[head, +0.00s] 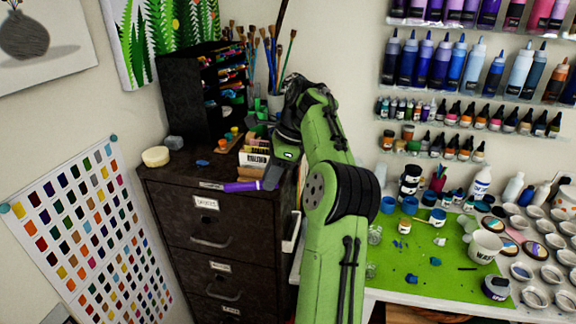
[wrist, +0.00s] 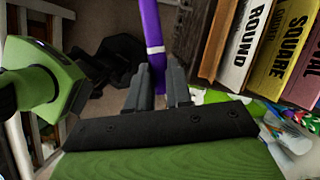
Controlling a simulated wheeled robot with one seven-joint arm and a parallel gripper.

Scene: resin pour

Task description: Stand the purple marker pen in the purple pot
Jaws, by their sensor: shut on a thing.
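The purple marker pen (head: 242,187) lies roughly level in my gripper (head: 268,177), its free end pointing left, in front of the top drawer of the dark cabinet. In the wrist view the purple pen (wrist: 152,30), with a pale band, runs up from between the fingers of my gripper (wrist: 158,88), which is shut on it. I cannot make out the purple pot for certain. A small reddish-purple pot (head: 438,183) with pens in it stands at the back of the right-hand table.
A green mat (head: 400,263) on the right bears blue cups, jars and a white pot (head: 484,247).

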